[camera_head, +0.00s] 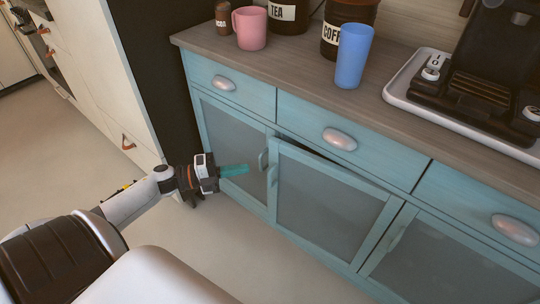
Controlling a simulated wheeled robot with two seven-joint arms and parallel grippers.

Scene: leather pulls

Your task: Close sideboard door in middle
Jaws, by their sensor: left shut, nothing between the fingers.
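The middle door (328,208) of the blue sideboard (301,132) stands slightly open. A dark gap shows along its top edge, and its handle (273,177) is on its left side. My left gripper (246,169) is shut and empty, with its teal fingers in front of the left door (228,141). The fingertips are left of the middle door's handle and look apart from it. I cannot tell whether they touch the left door. My right gripper is not in view.
A pink mug (250,28), a blue cup (354,56), canisters and a coffee machine on a white tray (398,89) stand on the sideboard's wooden top. A pale cabinet (104,75) is at the left. Open floor (205,240) lies in front of the sideboard.

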